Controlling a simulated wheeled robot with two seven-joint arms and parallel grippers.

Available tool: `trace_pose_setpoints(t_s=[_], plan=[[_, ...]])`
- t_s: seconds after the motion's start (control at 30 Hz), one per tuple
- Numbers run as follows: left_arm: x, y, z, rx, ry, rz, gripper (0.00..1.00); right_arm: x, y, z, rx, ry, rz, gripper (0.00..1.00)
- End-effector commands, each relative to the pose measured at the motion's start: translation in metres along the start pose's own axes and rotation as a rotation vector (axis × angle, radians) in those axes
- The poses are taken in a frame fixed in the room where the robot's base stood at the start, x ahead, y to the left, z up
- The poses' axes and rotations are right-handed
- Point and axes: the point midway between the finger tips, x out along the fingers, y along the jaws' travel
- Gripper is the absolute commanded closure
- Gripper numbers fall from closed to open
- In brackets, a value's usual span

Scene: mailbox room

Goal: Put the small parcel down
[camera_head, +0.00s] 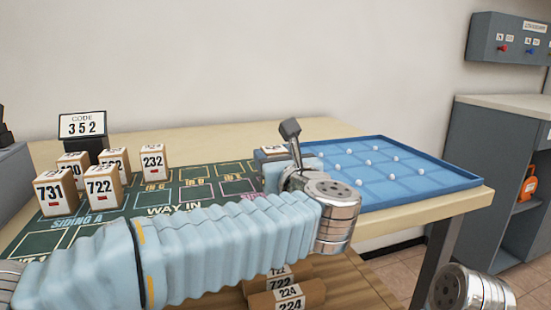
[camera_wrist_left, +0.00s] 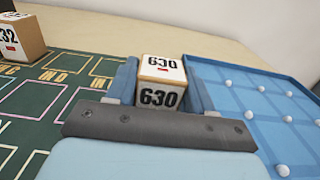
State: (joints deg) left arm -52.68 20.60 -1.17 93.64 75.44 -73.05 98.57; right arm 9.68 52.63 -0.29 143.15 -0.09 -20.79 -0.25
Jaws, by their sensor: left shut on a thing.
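A small parcel marked 630 (camera_wrist_left: 160,85) sits between the fingers of my left gripper (camera_wrist_left: 164,88) in the left wrist view. The gripper is shut on it. In the head view, only a bit of the parcel's top (camera_head: 272,149) shows behind my left gripper (camera_head: 268,166), close to the blue tray's left side. I cannot tell whether the parcel touches the surface under it. The green mat (camera_wrist_left: 45,115) lies to the left in the wrist view, and the blue tray (camera_wrist_left: 250,105) lies to the right. A metal part of my right arm (camera_head: 470,290) shows at lower right; its gripper is not visible.
Several parcels, among them 731 (camera_head: 55,193), 722 (camera_head: 103,186) and 232 (camera_head: 152,161), stand on the mat's left part. A sign reading code 352 (camera_head: 82,126) stands behind them. The blue tray holds several small white balls. More parcels (camera_head: 285,290) lie on a lower wooden shelf.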

Motion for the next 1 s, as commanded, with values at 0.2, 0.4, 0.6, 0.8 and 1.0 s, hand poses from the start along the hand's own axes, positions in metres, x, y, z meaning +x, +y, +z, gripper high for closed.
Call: trace_pose_setpoints(t_s=[0.2,0.4,0.6,0.8,1.0], plan=[[0.0,0.0,-0.004,-0.001,0.0,0.0,0.81,0.005,0.002,0.0,0.0,0.0,0.0,0.57],[0.0,0.0,-0.002,0.0,0.0,0.0,0.22,0.003,0.001,0.0,0.0,0.0,-0.001,0.57],[0.0,0.0,-0.002,0.0,0.0,0.0,0.22,0.003,0.001,0.0,0.0,0.0,-0.001,0.57],[-0.009,-0.001,0.0,-0.001,-0.001,-0.002,0.22,0.002,0.001,0.0,0.0,0.001,0.0,0.57],[-0.053,-0.001,-0.001,-0.001,-0.001,-0.004,0.22,0.008,0.003,0.0,0.001,0.0,0.0,0.57]])
